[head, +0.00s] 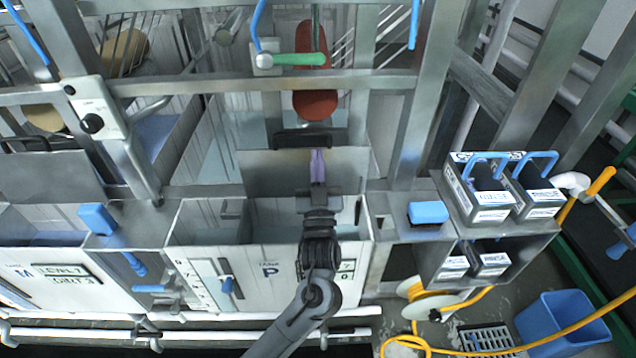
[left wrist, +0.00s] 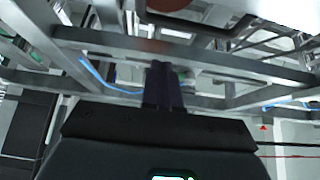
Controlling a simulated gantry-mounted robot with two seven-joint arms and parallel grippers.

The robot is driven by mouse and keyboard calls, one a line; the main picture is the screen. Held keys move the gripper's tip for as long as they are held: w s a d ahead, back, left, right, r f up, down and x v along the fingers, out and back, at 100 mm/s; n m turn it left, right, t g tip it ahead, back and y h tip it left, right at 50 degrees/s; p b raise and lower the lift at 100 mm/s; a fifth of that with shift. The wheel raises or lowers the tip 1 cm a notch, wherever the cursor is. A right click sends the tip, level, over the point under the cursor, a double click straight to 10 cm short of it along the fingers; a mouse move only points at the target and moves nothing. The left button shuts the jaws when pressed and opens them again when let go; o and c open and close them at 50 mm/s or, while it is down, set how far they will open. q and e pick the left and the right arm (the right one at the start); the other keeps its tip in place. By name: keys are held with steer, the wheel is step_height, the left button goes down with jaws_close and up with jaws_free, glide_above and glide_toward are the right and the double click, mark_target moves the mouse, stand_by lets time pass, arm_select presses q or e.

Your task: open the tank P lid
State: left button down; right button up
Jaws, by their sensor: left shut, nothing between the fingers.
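Tank P is the white-fronted tank (head: 265,292) with a "P" on its front, at the lower middle of the head view. Its metal lid (head: 268,172) stands raised at the back of the opening, with a black handle (head: 290,138) along its upper edge. The tank's inside shows below the lid. My left gripper (head: 318,160) is shut and empty, in front of the lid just below the handle; I cannot tell whether it touches the lid. In the left wrist view its two dark fingers (left wrist: 164,75) are together. My right gripper is not in view.
Tank M (head: 25,285) stands at the left. Blue blocks (head: 97,218) (head: 428,212) sit on the ledges beside tank P. A rack (head: 497,225) with labelled dark containers is at the right. Metal frame bars (head: 250,82) and a green-handled lever (head: 298,60) are beyond the lid.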

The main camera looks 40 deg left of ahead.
mark_target(315, 135)
arm_select(q)
steer(key=shift+w+a, duration=0.85)
steer(key=shift+w, duration=0.2)
steer(key=shift+w+a, duration=0.8)
steer(key=shift+w, duration=0.2)
steer(key=w+a+g+h+p, duration=0.1)
steer(key=w+a+p, duration=0.1)
steer(key=w, duration=0.1)
steer(key=shift+a+r+p, duration=0.1)
steer(key=shift+a+p, duration=0.05)
steer(key=shift+p, duration=0.15)
steer(key=shift+w+a, duration=0.2)
steer(key=shift+w, duration=0.1)
